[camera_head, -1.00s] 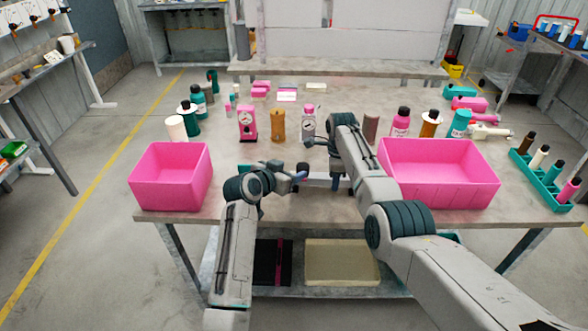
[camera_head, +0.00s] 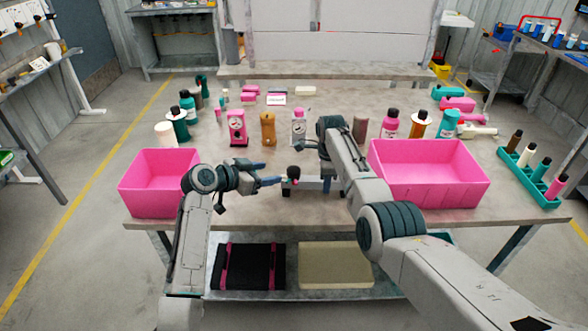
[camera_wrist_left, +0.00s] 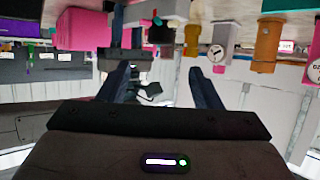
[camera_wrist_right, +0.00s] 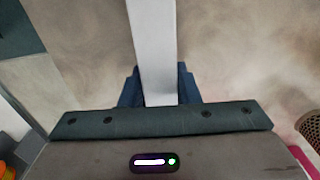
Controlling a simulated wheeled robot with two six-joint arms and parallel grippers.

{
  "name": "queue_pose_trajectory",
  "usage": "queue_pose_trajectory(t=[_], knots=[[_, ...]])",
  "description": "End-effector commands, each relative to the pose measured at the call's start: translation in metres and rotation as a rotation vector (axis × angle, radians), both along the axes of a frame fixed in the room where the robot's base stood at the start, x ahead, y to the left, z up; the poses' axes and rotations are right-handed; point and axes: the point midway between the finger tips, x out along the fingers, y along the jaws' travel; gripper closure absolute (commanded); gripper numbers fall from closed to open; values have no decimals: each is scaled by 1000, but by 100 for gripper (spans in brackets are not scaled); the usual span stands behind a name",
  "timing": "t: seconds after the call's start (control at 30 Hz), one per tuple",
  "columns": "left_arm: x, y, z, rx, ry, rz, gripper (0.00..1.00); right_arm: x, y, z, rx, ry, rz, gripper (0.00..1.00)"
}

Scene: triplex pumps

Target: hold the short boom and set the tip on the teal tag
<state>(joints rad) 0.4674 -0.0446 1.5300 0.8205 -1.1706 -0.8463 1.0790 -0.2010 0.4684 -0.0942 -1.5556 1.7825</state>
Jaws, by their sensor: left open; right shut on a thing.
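The short boom appears to be the pale grey bar in my right gripper (camera_wrist_right: 157,92); the bar (camera_wrist_right: 152,40) runs straight up the right wrist view. In the head view, a short grey bar (camera_head: 309,186) lies low over the table beneath my right wrist, with a dark knob (camera_head: 294,172) near its left end. My left gripper (camera_head: 268,173) is open and empty, just left of the knob, its blue fingers pointing right. Its fingers also show apart in the left wrist view (camera_wrist_left: 165,85). I cannot make out a teal tag with certainty.
Pink bins stand left (camera_head: 160,182) and right (camera_head: 430,178) of the arms. Behind are a pink gauge block (camera_head: 237,128), an orange-brown figure-like block (camera_head: 268,128) and several bottles. A teal rack (camera_head: 530,178) stands far right.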

Motion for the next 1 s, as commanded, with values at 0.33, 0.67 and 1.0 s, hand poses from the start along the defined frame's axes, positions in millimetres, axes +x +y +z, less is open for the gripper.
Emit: queue_pose_trajectory(t=[0.33,0.67,1.0], knots=[[36,-44,-22,-3,1,-4,42,0,0,0,0,0,0,100],[65,-76,-40,-1,0,-2,42,0,0,0,0,0,0,100],[70,-82,-44,0,-2,-1,42,0,0,0,0,0,0,100]])
